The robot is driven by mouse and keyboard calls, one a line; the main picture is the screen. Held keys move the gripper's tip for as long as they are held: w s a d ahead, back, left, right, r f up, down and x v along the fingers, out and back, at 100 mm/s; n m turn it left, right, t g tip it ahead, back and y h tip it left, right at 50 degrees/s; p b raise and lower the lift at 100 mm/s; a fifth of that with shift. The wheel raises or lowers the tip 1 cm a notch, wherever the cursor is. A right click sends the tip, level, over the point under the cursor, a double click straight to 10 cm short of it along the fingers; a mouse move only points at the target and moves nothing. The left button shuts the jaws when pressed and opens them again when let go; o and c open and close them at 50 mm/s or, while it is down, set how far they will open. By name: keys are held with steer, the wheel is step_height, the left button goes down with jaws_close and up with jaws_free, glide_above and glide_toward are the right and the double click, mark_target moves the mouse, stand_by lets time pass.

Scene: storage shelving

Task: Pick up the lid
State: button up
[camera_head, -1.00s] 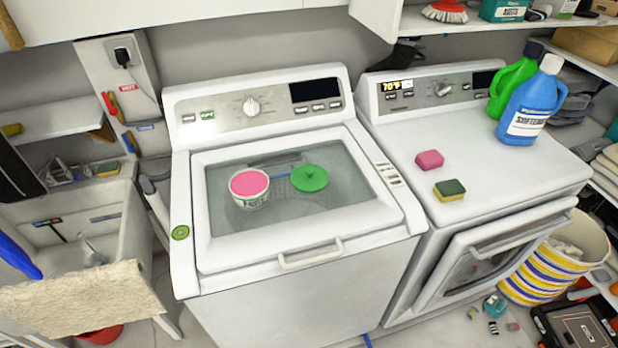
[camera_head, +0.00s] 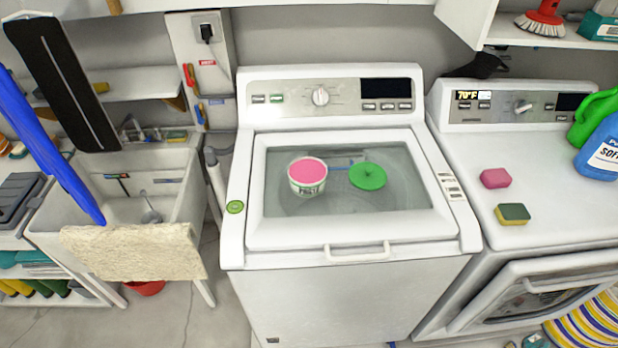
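The green round lid (camera_head: 368,177) lies flat on the glass top of the left washing machine (camera_head: 285,232). It has a small knob at its centre. Just left of it, apart from it, stands a white tub (camera_head: 307,187) with pink contents and dark lettering. My gripper is not in the view.
A pink sponge (camera_head: 495,178) and a yellow-green sponge (camera_head: 512,214) lie on the right machine, with blue (camera_head: 600,150) and green bottles at its right. A sink (camera_head: 140,200) with a beige cloth (camera_head: 135,250) stands left. Shelves (camera_head: 545,30) overhang the upper right.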

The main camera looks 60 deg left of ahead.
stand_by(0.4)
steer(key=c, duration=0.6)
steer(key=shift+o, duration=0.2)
